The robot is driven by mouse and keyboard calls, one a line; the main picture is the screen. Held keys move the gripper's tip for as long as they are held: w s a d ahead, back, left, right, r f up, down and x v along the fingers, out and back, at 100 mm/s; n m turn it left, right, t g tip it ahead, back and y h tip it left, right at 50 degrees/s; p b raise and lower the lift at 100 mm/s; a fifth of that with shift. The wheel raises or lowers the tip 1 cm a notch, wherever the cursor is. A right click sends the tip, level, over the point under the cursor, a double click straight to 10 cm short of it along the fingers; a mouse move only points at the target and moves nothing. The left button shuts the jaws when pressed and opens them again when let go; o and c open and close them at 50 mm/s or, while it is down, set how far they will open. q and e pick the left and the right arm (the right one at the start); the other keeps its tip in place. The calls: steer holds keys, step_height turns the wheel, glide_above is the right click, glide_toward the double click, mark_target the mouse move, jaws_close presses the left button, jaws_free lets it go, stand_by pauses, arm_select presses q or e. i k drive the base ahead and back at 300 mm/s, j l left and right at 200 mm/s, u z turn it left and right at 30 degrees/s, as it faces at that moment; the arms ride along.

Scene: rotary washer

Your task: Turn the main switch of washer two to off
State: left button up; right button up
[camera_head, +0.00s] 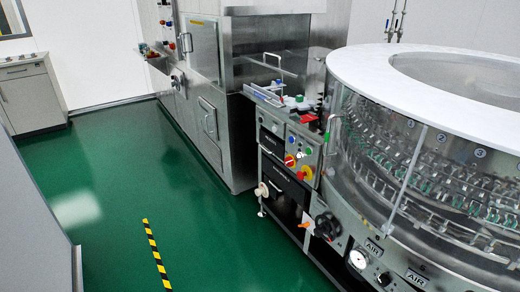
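Two red-and-yellow rotary switches sit on the control panel (300,150) at the left side of the round washer (385,150). One switch (290,160) is on the left and a little higher. The other switch (306,173) is lower and to the right. Small white labels are on the panels, but they are too small to read, so I cannot tell which switch belongs to washer two. The switch positions are also too small to tell. Neither of my grippers is in view.
Green and blue buttons are above the switches. A black knob (326,227), an orange-handled valve (306,222) and a gauge (358,259) are lower down. A steel cabinet machine (210,90) stands behind. The green floor (150,190) is open, with a yellow-black stripe (157,255).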

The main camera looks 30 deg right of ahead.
mark_target(288, 161)
steer(key=i+j+z, duration=0.15)
steer(key=i+z, duration=0.3)
steer(key=i, duration=0.15)
steer(key=i+j+z, duration=0.4)
steer(key=i, duration=0.15)
steer(key=i+j+z, duration=0.45)
steer(key=i+l, duration=0.05)
steer(key=i, duration=0.05)
